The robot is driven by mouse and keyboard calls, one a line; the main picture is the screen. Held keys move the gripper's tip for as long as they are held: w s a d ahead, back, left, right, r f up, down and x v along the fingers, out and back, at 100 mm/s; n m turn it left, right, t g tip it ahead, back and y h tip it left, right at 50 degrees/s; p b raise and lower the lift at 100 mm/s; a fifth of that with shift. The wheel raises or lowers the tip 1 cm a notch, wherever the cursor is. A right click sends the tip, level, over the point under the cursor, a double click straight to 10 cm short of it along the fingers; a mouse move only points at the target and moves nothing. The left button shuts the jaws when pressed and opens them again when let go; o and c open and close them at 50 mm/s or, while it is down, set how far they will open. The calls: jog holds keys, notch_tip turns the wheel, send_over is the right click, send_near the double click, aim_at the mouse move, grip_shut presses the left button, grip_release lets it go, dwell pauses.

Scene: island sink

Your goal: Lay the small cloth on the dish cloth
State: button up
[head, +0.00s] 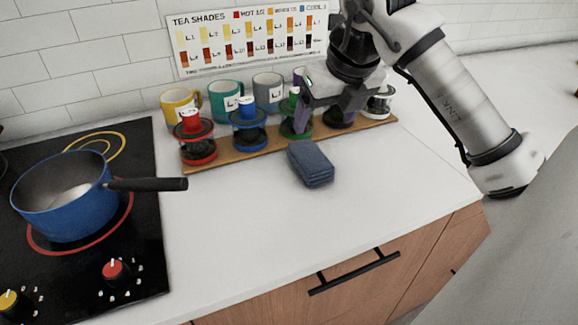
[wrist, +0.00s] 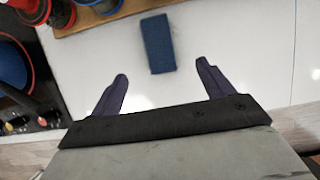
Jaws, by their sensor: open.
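A folded blue cloth (head: 311,165) lies on the white counter in front of the wooden rack, near the middle of the head view. It looks like a stack of layers; I cannot tell whether it is one cloth or two. In the wrist view the blue cloth (wrist: 157,42) lies beyond my fingertips, roughly centred between them. My gripper (head: 326,112) is open and empty, with dark purple fingers, and hangs above the rack area in the head view. Its fingers also show spread apart in the wrist view (wrist: 162,70). No separate second cloth shows.
A wooden rack (head: 225,156) with several coloured canisters stands behind the cloth, with mugs (head: 225,97) behind it. A blue saucepan (head: 65,212) sits on the black hob at left, its handle reaching over the counter. The counter in front and right is clear.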

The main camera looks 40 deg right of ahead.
aim_at(310, 154)
jog(key=p+x, duration=0.1)
jog(key=x, duration=0.7)
jog(key=shift+a+p+x, duration=0.15)
jog(key=shift+p+x, duration=0.25)
jog(key=shift+x, duration=0.95)
jog(key=shift+a+p+x, duration=0.15)
jog(key=shift+p+x, duration=0.2)
jog(key=shift+x, duration=1.05)
jog(key=shift+c, duration=0.3)
jog(key=c, duration=1.1)
jog(key=shift+r, duration=0.1)
